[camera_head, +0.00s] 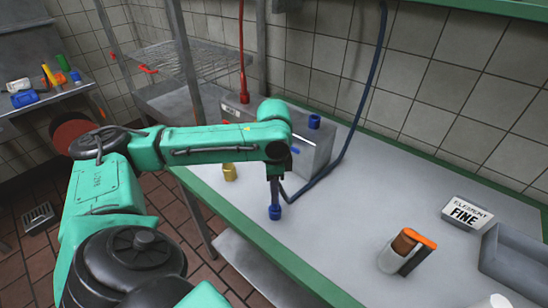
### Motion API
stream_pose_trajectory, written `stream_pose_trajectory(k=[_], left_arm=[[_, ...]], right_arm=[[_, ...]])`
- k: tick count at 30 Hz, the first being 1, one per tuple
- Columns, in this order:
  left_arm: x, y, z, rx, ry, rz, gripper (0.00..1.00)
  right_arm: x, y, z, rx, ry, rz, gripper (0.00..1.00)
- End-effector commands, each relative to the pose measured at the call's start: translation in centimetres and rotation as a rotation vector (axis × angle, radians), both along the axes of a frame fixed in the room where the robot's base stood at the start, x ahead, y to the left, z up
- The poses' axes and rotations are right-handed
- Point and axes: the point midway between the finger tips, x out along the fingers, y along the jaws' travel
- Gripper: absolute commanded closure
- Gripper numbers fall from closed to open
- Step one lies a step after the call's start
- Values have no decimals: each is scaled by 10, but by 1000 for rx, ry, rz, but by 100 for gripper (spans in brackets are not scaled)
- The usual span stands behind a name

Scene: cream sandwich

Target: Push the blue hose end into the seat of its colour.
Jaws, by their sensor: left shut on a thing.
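My left gripper (275,182) points down over the near part of the counter and is shut on the blue hose end (275,212). The blue tip shows below the fingers; I cannot tell whether it touches the counter. The dark blue hose (370,95) hangs down in front of the tiled wall and loops along the counter to the gripper. My forearm hides part of the box. My right gripper is not in view.
A red hose (242,50) runs down to the box's left part. A yellow fitting (229,172) stands at the counter's left edge. The middle counter is clear.

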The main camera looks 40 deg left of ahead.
Motion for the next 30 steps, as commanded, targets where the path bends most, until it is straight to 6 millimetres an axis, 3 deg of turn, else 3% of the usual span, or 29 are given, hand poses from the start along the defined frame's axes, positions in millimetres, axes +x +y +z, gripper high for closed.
stream_pose_trajectory(k=[30], left_arm=[[0,0,-26,-1,-1,0,100]], right_arm=[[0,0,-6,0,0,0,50]])
